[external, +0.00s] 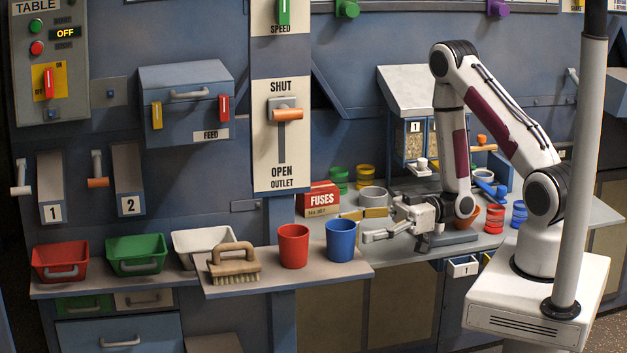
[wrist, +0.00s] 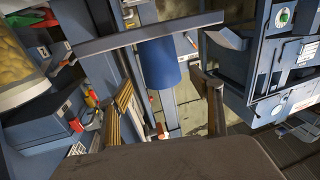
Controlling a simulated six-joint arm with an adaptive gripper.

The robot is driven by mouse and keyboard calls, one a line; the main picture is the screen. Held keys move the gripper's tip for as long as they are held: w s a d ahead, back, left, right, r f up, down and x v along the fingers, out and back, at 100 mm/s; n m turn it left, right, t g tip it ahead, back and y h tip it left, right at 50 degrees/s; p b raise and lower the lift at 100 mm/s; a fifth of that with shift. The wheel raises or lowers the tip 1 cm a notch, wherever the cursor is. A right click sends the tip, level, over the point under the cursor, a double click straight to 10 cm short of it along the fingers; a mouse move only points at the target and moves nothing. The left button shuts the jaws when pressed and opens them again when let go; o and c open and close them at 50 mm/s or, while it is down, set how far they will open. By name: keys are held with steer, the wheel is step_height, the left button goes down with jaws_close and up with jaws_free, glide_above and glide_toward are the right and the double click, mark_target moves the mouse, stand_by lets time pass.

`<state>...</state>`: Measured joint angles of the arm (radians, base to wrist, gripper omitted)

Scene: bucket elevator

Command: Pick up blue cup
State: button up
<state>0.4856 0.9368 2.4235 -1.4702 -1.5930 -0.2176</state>
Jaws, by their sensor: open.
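The blue cup (external: 341,240) stands upright near the right end of the front shelf (external: 222,290). A red cup (external: 293,246) stands just to its left. My gripper (external: 376,228) is open and empty, to the right of the blue cup, with its fingers pointing left toward it and a small gap between. In the wrist view, a blue cylinder that looks like the blue cup (wrist: 160,65) shows ahead, between the two fingers of my gripper (wrist: 162,82). The palm covers the bottom of that view.
A brush (external: 234,264) lies left of the red cup. Red, green and white bins stand further left. Behind my gripper are a red fuses box (external: 318,198), a grey ring (external: 372,196) and several coloured pots. The outlet lever (external: 285,114) is on the panel above.

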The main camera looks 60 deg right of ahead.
mark_target(342, 234)
steer(key=shift+x, duration=2.6)
steer(key=shift+s+a+f, duration=0.1)
steer(key=shift+s+f, duration=0.05)
steer(key=c, duration=1.1)
